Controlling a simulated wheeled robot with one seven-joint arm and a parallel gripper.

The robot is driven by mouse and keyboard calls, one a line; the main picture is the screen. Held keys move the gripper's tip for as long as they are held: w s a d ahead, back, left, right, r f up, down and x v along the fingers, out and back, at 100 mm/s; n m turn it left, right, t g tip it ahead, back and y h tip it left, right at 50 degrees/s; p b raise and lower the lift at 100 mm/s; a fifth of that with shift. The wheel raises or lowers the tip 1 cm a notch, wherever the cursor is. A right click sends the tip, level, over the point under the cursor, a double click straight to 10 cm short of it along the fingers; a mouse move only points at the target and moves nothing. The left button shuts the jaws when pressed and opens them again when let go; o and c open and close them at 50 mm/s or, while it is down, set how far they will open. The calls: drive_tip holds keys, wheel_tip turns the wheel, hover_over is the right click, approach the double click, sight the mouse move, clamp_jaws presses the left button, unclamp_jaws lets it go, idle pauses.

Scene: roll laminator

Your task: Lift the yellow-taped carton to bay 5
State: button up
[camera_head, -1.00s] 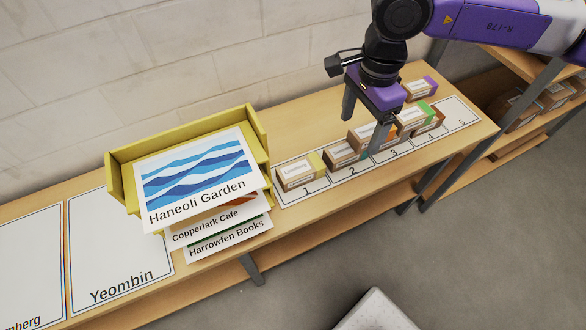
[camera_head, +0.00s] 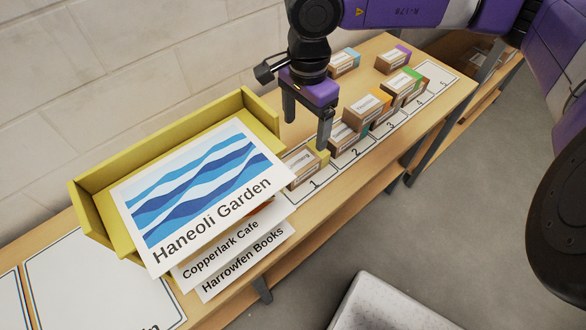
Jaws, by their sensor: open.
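The yellow-taped carton (camera_head: 303,168) sits in bay 1 of the numbered strip, just right of the yellow tray; its yellow tape shows at its right end. My gripper (camera_head: 306,135) is open and empty, fingers pointing down. In the picture, its right fingertip overlaps the carton's right end and its left finger stands behind it; I cannot tell whether they touch. Bay 5 (camera_head: 437,74) is a bare white cell at the far right end of the strip.
Several cartons crowd bays 2 to 4, including an orange-taped one (camera_head: 366,108) and a green-taped one (camera_head: 404,86). Blue-taped (camera_head: 343,62) and purple-taped (camera_head: 392,61) cartons stand behind. The yellow tray (camera_head: 150,152) with printed sheets stands close left.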

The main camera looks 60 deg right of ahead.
sight(303, 158)
wheel_tip(303, 158, down, 12)
drive_tip(key=shift+f+p, duration=0.1)
drive_tip(key=shift+p, duration=1.05)
drive_tip(key=shift+c, duration=0.4)
drive_tip(key=c, duration=1.7)
drive_tip(key=shift+o, duration=0.2)
